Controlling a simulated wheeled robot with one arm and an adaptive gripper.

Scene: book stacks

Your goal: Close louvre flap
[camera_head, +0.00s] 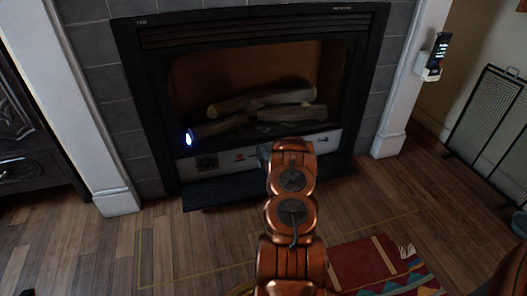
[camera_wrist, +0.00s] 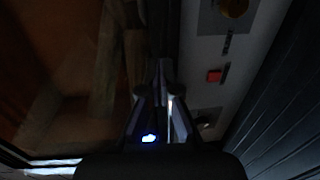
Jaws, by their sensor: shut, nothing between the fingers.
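The louvre flap (camera_head: 225,191) is the dark slatted panel along the bottom of the fireplace. It stands folded out low in front of the pale control strip, just above the floor. In the wrist view its dark slats (camera_wrist: 290,95) fill the right side. My gripper (camera_head: 264,152) is at the control strip, above the flap, and my arm hides part of the flap's middle. In the wrist view the fingers (camera_wrist: 165,68) are together and empty, left of the strip and apart from the flap.
Logs (camera_head: 265,104) lie in the firebox. A patterned rug (camera_head: 365,265) lies at front right. A mesh screen (camera_head: 490,118) stands at far right. Wooden floor at left is clear.

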